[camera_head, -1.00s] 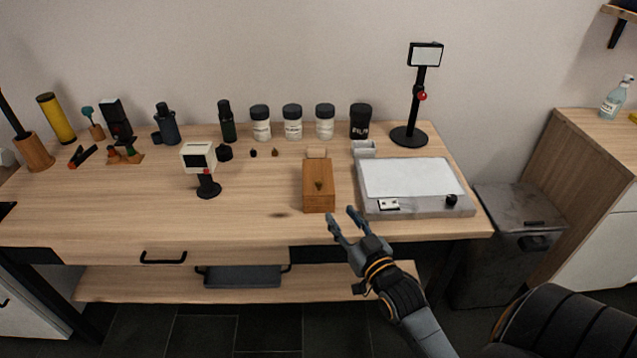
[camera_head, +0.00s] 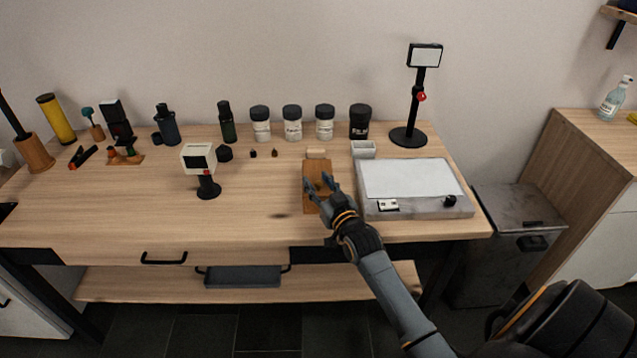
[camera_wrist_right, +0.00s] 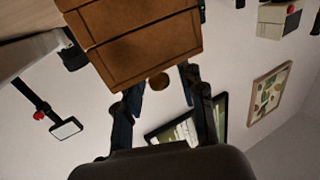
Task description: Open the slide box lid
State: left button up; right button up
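The slide box is a brown wooden box (camera_head: 316,169) near the front of the table, left of the light pad. In the right wrist view the box (camera_wrist_right: 140,45) fills the upper middle, with a small round knob (camera_wrist_right: 157,82) below its edge. My right gripper (camera_head: 323,183) is over the front part of the box, with its fingers spread. In the right wrist view the right gripper's fingers (camera_wrist_right: 160,95) stand apart on either side of the knob, with no contact visible. My left gripper is not in view.
The light pad (camera_head: 415,178) lies close to the right of the box. A stand with a small screen (camera_head: 200,160) is to the left. Several jars (camera_head: 292,122) line the back. The tabletop (camera_head: 130,210) at front left is clear.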

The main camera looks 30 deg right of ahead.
grip_shut()
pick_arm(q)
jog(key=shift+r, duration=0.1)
pick_arm(e)
jog(key=shift+w, duration=0.1)
